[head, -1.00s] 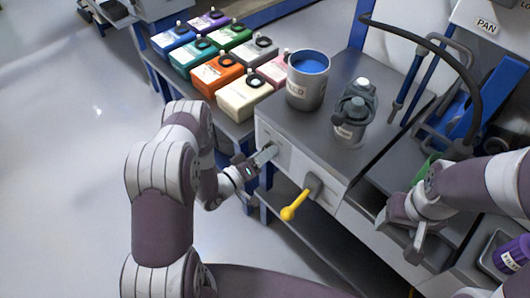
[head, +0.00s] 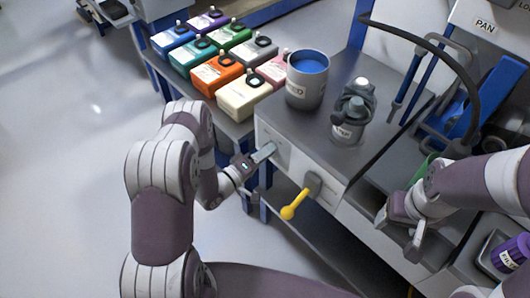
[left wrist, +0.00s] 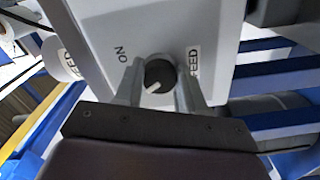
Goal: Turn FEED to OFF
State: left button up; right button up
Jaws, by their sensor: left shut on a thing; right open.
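The FEED knob (left wrist: 158,76) is a round dark knob with a white pointer mark on a light grey panel (left wrist: 225,25). In the left wrist view its mark slants toward the lower left. An ON label (left wrist: 121,53) is at its upper left and a FEED label (left wrist: 193,65) at its right; no OFF label is readable. My left gripper (head: 270,150) is at the cabinet's front face. In the left wrist view its fingers (left wrist: 158,88) are shut on the knob, one on each side. My right gripper (head: 408,230) is open and empty at the right.
A yellow-handled lever (head: 294,206) sticks out of the same front face, right of my left gripper. A grey pot with blue contents (head: 306,90) and a dark-lidded container (head: 349,115) stand on top. Several coloured boxes (head: 217,72) fill the shelf behind.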

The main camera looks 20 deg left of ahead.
pick_arm(q)
jog(key=o, duration=1.1)
jog(key=shift+c, duration=0.2)
jog(key=v, duration=1.2)
jog(key=shift+s, duration=0.4)
jog(key=shift+a, duration=0.1)
